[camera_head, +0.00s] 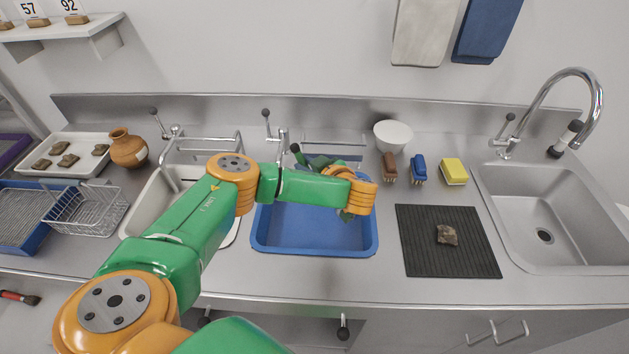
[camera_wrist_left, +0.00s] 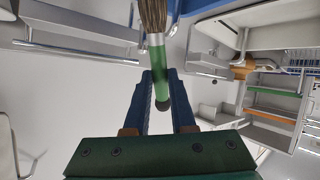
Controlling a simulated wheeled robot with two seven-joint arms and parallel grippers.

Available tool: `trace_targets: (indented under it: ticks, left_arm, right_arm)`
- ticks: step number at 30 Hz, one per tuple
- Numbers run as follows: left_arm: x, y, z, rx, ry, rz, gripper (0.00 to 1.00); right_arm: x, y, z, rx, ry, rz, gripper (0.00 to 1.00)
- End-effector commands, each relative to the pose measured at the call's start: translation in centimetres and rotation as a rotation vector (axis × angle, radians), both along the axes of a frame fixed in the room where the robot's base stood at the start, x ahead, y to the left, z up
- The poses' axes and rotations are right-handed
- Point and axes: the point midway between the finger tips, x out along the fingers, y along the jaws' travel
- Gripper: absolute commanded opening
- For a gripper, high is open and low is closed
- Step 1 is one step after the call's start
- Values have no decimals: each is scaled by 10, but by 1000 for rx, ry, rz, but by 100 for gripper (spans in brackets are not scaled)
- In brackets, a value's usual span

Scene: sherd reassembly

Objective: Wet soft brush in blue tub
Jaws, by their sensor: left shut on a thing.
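The blue tub (camera_head: 300,232) sits in the middle of the counter, below a tap. My left arm reaches across it from the left, and its orange wrist joint is over the tub's right side. My left gripper (camera_wrist_left: 160,78) is shut on the green handle of the soft brush (camera_wrist_left: 158,62). Its brown bristles point to the top of the left wrist view, clear of the fingers. In the head view, my arm and wrist hide most of the gripper. I cannot tell there whether the bristles touch the tub or any water. My right gripper is not in view.
Right of the tub are a white bowl (camera_head: 393,135), a brown brush (camera_head: 389,168), a blue brush (camera_head: 418,169), a yellow sponge (camera_head: 454,172) and a dark mat (camera_head: 425,258) bearing a sherd (camera_head: 447,235). A steel sink (camera_head: 540,190) is far right. A wire basket (camera_head: 88,212) stands left.

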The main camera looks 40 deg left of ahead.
Motion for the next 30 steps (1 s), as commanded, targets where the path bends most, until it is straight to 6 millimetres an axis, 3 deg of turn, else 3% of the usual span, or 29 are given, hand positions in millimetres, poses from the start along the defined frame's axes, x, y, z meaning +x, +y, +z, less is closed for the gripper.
trace_targets:
  ticks: [8,30]
  left_arm:
    - [1,1,-19,6,-2,2,0]
    - [1,1,-122,4,0,1,0]
  right_arm:
    - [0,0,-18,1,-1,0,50]
    - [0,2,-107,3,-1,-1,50]
